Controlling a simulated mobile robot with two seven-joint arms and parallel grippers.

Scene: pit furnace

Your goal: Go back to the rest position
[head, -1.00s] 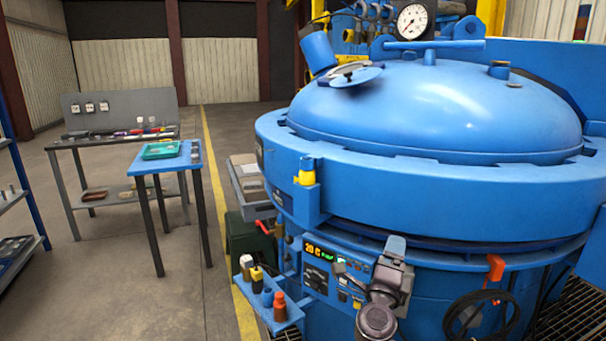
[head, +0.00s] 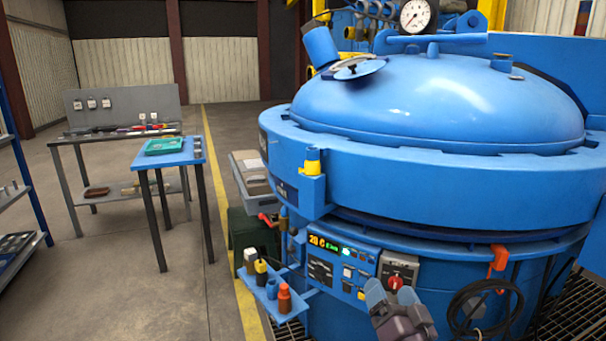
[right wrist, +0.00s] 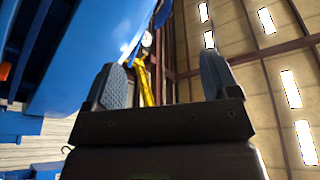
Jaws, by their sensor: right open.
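My right gripper (head: 387,292) is at the bottom of the head view, in front of the furnace's lower body and just below the control panel (head: 340,264). Its two fingers stand apart with nothing between them. In the right wrist view the fingers (right wrist: 160,85) are also apart and empty, pointing up toward the roof. The blue pit furnace (head: 420,185) fills the right side of the head view with its domed lid closed. A red knob (head: 395,283) on the panel shows just above the gripper. My left gripper is not in view.
A small shelf (head: 262,290) with several bottles juts from the furnace's left side. A black cable (head: 487,305) hangs at the right.

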